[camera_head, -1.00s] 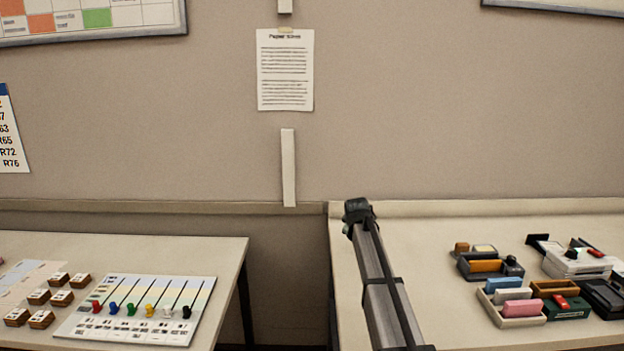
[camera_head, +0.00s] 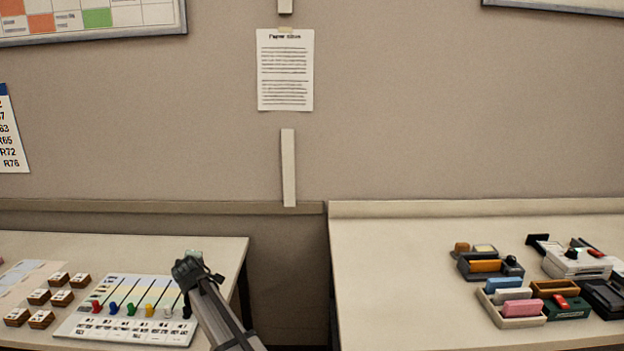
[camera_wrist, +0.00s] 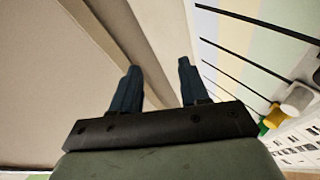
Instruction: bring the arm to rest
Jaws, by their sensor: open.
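My gripper (camera_wrist: 158,86) shows in the wrist view with its two dark fingers apart and nothing between them. In the head view my gripper (camera_head: 192,262) is at the right end of the slider board (camera_head: 205,290) on the left table, seemingly above it. My arm reaches up to it from the bottom of the picture and hides part of the board's right edge. In the wrist view the board (camera_wrist: 240,38) lies to the right of the fingers, with dark slots and a white and a yellow knob.
Several small wooden blocks (camera_head: 40,297) lie left of the board. The right table (camera_head: 400,270) has a clear left part; trays, stamps and a pink block (camera_head: 522,309) stand on its right. A gap separates the tables. A paper notice (camera_head: 285,70) hangs on the wall.

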